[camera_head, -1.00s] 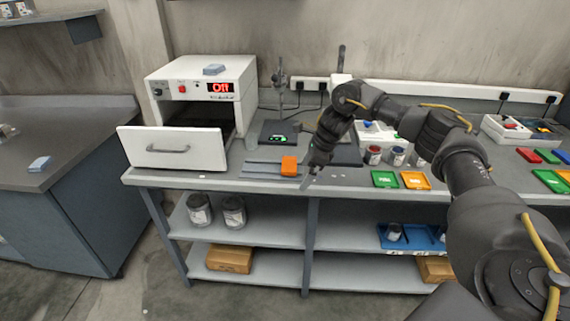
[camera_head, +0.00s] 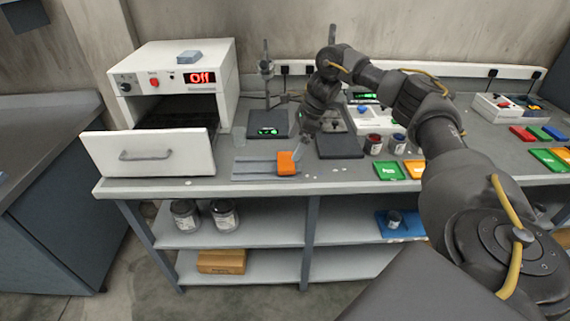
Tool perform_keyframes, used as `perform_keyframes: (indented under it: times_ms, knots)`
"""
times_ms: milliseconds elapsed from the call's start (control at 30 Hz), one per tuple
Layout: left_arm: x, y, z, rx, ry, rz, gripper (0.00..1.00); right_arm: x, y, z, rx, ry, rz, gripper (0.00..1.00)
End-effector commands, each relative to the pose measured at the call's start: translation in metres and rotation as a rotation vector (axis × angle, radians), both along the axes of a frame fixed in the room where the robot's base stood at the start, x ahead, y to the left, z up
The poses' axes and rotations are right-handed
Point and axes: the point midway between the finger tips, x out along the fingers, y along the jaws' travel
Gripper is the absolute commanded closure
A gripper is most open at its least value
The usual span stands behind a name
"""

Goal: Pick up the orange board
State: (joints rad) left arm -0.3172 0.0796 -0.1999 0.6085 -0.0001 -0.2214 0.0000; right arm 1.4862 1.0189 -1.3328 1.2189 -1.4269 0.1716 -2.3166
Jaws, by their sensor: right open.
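A small orange block (camera_head: 286,163) lies at the right end of grey metal strips on the bench, near its front edge. A flat orange board (camera_head: 413,169) with a pale label lies farther right, beside a green board (camera_head: 389,170); my right forearm passes close to it. My right gripper (camera_head: 299,156) points down just behind and right of the orange block, its jaws open. Whether it touches the block I cannot tell. My left gripper is out of view.
A white oven (camera_head: 188,95) marked Off has its drawer (camera_head: 148,152) pulled out at left. A dark plate (camera_head: 339,146) and paint jars (camera_head: 373,145) stand right of the gripper. Two scales stand behind. The bench front between block and green board is mostly clear.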

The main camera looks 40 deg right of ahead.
Motion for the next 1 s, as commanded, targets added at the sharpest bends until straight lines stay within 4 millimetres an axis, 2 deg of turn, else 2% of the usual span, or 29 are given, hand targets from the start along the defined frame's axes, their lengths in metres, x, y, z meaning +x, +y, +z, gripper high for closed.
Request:
perform_keyframes:
  times_ms: [100, 233, 333, 500, 700, 933, 1000]
  knots:
    - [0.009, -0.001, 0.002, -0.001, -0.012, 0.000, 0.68, 0.001, 0.002, -0.008, 0.000, 0.001, -0.002, 0.00]
    - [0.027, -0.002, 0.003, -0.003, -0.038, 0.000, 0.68, 0.001, 0.002, -0.010, 0.000, -0.002, -0.005, 0.00]
    - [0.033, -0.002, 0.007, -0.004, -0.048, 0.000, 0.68, 0.001, 0.003, -0.014, 0.000, 0.001, -0.004, 0.00]
    - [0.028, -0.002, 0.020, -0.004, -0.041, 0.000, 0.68, 0.003, 0.011, -0.036, -0.001, 0.003, -0.005, 0.00]
    - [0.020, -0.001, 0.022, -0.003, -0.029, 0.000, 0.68, 0.008, 0.018, -0.057, 0.001, 0.001, -0.005, 0.00]
    - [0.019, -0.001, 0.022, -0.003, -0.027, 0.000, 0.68, 0.009, 0.018, -0.059, 0.000, -0.001, -0.006, 0.00]
    - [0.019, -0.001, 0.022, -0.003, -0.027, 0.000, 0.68, 0.009, 0.018, -0.059, 0.000, -0.001, -0.006, 0.07]
